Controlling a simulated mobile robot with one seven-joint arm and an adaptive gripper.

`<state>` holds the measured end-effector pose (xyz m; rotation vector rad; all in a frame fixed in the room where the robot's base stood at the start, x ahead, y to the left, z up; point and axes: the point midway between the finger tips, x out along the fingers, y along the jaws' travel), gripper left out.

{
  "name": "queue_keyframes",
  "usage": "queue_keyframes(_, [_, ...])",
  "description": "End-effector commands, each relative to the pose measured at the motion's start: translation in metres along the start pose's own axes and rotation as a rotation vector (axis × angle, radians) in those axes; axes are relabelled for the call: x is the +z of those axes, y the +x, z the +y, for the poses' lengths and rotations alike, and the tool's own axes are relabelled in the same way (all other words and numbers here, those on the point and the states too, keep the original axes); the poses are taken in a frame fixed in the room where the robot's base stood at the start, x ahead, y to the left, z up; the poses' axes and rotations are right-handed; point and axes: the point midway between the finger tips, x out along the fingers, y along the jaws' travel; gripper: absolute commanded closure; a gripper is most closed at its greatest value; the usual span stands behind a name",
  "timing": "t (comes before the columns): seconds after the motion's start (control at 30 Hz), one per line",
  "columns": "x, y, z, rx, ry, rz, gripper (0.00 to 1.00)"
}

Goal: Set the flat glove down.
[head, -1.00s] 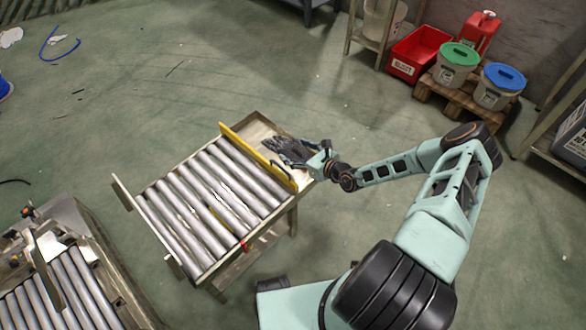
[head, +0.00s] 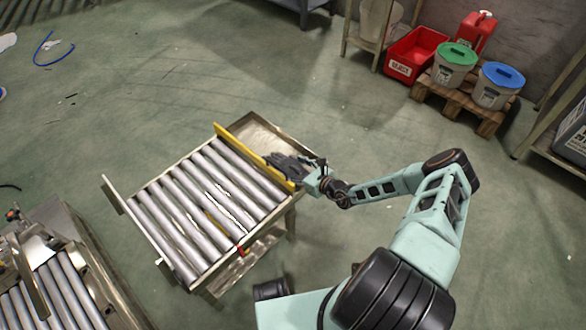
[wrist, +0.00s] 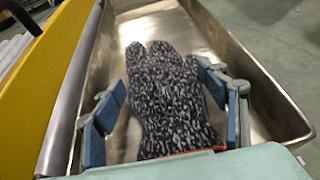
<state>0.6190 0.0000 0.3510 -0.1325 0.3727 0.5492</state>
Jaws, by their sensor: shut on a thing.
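The flat glove (wrist: 170,95) is dark grey speckled knit with an orange-red cuff edge. In the wrist view it lies between the two blue-padded fingers of my gripper (wrist: 165,115), fingers pointing away. My gripper is shut on it near the cuff. In the head view the glove (head: 285,164) shows at the end of my gripper (head: 308,174), over the metal tray (head: 255,137) beside the yellow rail. I cannot tell whether the glove touches the tray floor, which shows bare around it in the wrist view (wrist: 205,30).
A yellow rail (head: 240,150) separates the tray from the roller conveyor (head: 200,205). Another roller unit (head: 55,290) stands at lower left. A red crate (head: 415,55) and lidded buckets on a pallet (head: 455,97) stand at upper right. Open green floor lies around.

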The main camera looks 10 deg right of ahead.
Motion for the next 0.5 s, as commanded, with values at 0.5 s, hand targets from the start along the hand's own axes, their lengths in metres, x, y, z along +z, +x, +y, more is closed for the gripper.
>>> queue_keyframes(0.5, [0.0016,-0.0026,-0.0003,0.0,0.0,0.0,0.23])
